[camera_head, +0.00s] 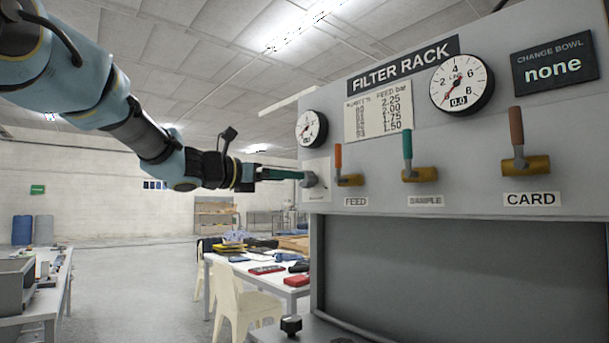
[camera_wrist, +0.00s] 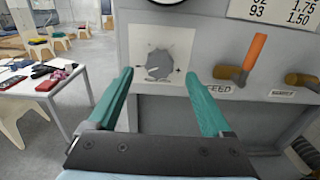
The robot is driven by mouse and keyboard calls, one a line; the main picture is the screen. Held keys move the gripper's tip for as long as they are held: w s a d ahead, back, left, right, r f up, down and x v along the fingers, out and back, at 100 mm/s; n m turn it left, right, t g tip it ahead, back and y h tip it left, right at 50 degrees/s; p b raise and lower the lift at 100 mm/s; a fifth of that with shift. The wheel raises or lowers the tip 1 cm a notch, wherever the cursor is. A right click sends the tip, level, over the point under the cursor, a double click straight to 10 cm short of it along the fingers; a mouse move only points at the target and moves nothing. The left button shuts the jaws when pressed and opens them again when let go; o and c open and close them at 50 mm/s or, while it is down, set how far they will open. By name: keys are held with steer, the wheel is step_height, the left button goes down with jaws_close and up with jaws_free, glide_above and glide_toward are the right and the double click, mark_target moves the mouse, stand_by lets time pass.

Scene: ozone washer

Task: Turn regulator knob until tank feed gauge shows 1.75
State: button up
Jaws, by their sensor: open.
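The regulator knob (camera_wrist: 159,66) is a grey round knob on a pale square plate with minus and plus marks. In the head view the knob (camera_head: 310,179) sits at the panel's left end, below a small round gauge (camera_head: 311,128). That gauge's reading is too small to tell, and no label naming it shows. My gripper (camera_wrist: 160,85) has green fingers spread wide, one on each side of the knob in the wrist view, with nothing between them. In the head view my gripper (camera_head: 300,176) reaches the knob from the left. Whether the fingers touch it I cannot tell.
The FEED valve (camera_head: 348,180) with an orange lever is right beside the knob. The green-lever SAMPLE valve (camera_head: 418,174) and CARD valve (camera_head: 526,165) are farther right. A larger gauge (camera_head: 461,85) reads 0.0. A white table (camera_head: 222,263) with clutter stands behind.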

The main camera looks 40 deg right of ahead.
mark_target(310, 179)
steer(key=d+p, duration=0.2)
steer(key=d, duration=0.4)
steer(key=shift+s+d, duration=0.1)
steer(key=shift+s, duration=0.05)
jaws_close()
stand_by(0.5)
